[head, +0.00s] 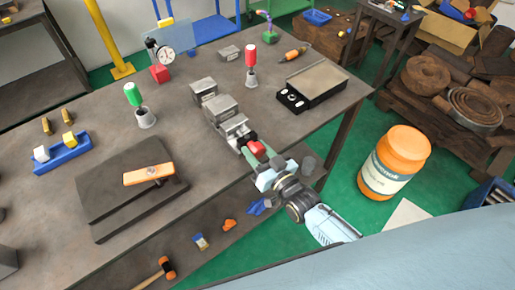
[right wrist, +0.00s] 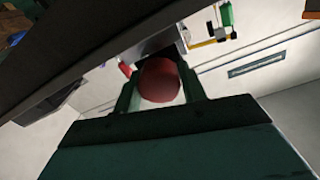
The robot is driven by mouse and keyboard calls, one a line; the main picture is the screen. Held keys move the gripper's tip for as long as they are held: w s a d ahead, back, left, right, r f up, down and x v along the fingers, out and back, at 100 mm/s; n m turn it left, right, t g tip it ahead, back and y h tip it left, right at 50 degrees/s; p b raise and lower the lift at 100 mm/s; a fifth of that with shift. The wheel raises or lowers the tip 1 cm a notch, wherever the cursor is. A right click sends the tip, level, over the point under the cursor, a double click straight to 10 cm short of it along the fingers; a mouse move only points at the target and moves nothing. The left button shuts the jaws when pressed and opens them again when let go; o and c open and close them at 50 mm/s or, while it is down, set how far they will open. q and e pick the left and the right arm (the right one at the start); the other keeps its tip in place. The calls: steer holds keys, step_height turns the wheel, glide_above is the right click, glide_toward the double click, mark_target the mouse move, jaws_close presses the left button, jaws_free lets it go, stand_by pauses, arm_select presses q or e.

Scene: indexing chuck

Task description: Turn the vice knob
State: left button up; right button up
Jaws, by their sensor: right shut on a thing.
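The grey metal vice (head: 219,110) stands on the workbench near its front right edge. Its red knob (head: 256,148) is at the end facing me. My right gripper (head: 252,146) is at that end, with its fingers on either side of the knob and shut on it. In the right wrist view the round red knob (right wrist: 160,80) sits between the two dark green fingers (right wrist: 160,92), with the grey vice body behind it. The fingers hide the knob's sides. My left gripper does not show in either view.
On the workbench (head: 75,110) are an orange-handled tool on a dark plate (head: 110,205), a blue holder (head: 62,155), green and red-topped tools (head: 133,95) (head: 251,56), a dial gauge (head: 166,56) and a grey-topped black box (head: 318,82). An orange jar (head: 402,153) stands to the right.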

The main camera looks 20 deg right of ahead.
steer(key=n, duration=0.3)
steer(key=shift+n, duration=0.3)
steer(key=shift+n+p, duration=0.35)
steer(key=shift+n, duration=1.45)
steer(key=o, duration=1)
steer(key=shift+c, duration=0.2)
steer(key=v, duration=1.3)
steer(key=shift+s, duration=0.15)
steer(key=shift+d+f, duration=0.1)
steer(key=shift+f, duration=0.05)
